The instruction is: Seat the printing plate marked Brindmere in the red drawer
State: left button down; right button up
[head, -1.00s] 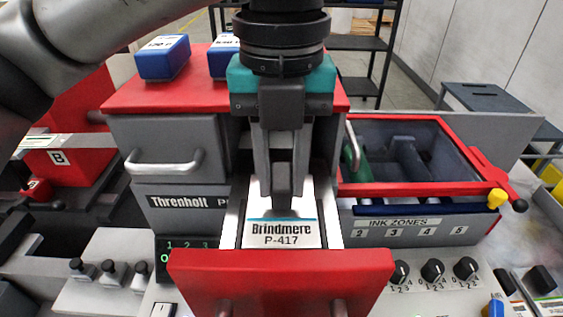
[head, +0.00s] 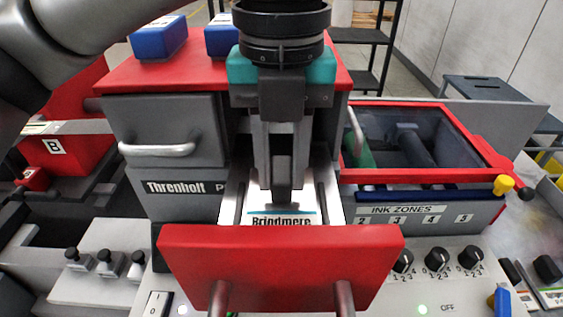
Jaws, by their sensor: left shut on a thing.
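The printing plate marked Brindmere (head: 282,218) lies in the open red drawer, between the drawer's side rails. Its lower part is hidden behind the red drawer front (head: 281,268). My left gripper (head: 281,190) points down into the drawer and is shut on the plate at its upper part, which the fingers partly cover. I cannot tell whether the plate rests fully on the drawer floor. My right gripper is not in view.
A closed grey drawer (head: 166,128) with a handle is at left under the red top. An open red-framed ink tray (head: 425,140) is at right. Knobs (head: 437,259) and toggle levers (head: 105,262) flank the drawer front. Blue blocks (head: 160,38) sit on top.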

pick_arm(q)
jog(key=shift+f, duration=0.1)
jog(key=c, duration=0.6)
grip_release()
